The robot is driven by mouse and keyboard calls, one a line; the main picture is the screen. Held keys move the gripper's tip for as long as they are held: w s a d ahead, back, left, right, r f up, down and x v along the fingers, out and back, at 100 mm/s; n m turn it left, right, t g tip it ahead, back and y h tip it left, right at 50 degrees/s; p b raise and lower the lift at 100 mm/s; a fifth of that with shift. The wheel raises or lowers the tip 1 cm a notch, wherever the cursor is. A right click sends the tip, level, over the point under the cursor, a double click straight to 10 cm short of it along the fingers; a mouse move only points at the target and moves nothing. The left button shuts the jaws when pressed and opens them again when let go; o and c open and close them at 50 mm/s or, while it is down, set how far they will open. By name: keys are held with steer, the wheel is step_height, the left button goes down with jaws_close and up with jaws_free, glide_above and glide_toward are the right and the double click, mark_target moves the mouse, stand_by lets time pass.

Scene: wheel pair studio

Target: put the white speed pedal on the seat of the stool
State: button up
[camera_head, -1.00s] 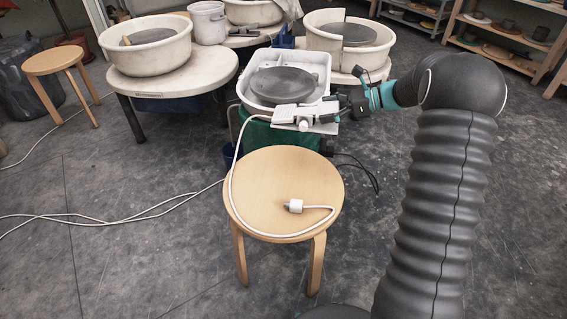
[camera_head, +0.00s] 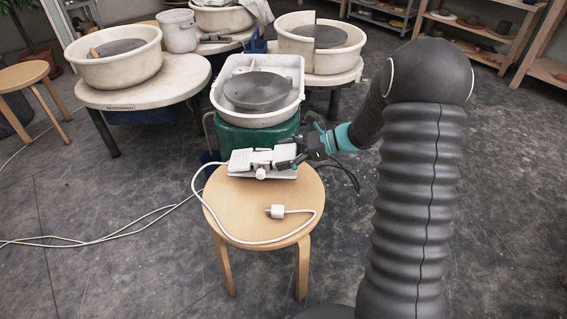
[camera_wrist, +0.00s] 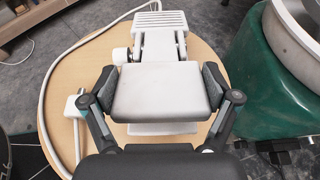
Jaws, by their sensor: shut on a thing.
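The white speed pedal (camera_head: 264,162) is at the back edge of the round wooden stool seat (camera_head: 250,205) in the head view. My gripper (camera_head: 297,153) comes in from the right and is shut on the pedal. In the wrist view the fingers of my gripper (camera_wrist: 160,90) clasp both sides of the pedal's wide white block (camera_wrist: 160,95), with the ribbed footplate (camera_wrist: 160,20) beyond it. The pedal appears over the stool seat (camera_wrist: 75,75); whether it touches the wood I cannot tell. Its white cable loops over the seat to a plug (camera_head: 277,211).
A pottery wheel with a white basin (camera_head: 257,110) on a green base (camera_head: 240,138) stands just behind the stool. Other wheels (camera_head: 125,55) and a second stool (camera_head: 22,76) are farther back. The front of the stool seat is clear apart from cable and plug.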

steer(key=shift+f, duration=1.85)
steer(key=shift+f, duration=0.15)
steer(key=o, duration=1.6)
steer(key=shift+r, duration=0.2)
steer(key=v, duration=1.1)
steer(key=s+a+r+n+g+h, duration=0.1)
steer(key=s+a+r+n+h, duration=0.15)
steer(key=s+r+n, duration=0.35)
steer(key=s+a+r+n+g+h, duration=0.1)
steer(key=s+a+r+n+h, duration=0.2)
steer(key=s, duration=0.5)
steer(key=s+d+r+n+t+h, duration=0.2)
steer(key=s+n+h, duration=0.2)
steer(key=s, duration=0.3)
steer(key=s+d+r+n+t+h, duration=0.3)
steer(key=s+n+h, duration=0.1)
steer(key=s+n, duration=0.2)
steer(key=shift+s+n, duration=0.4)
steer(key=shift+s, duration=0.2)
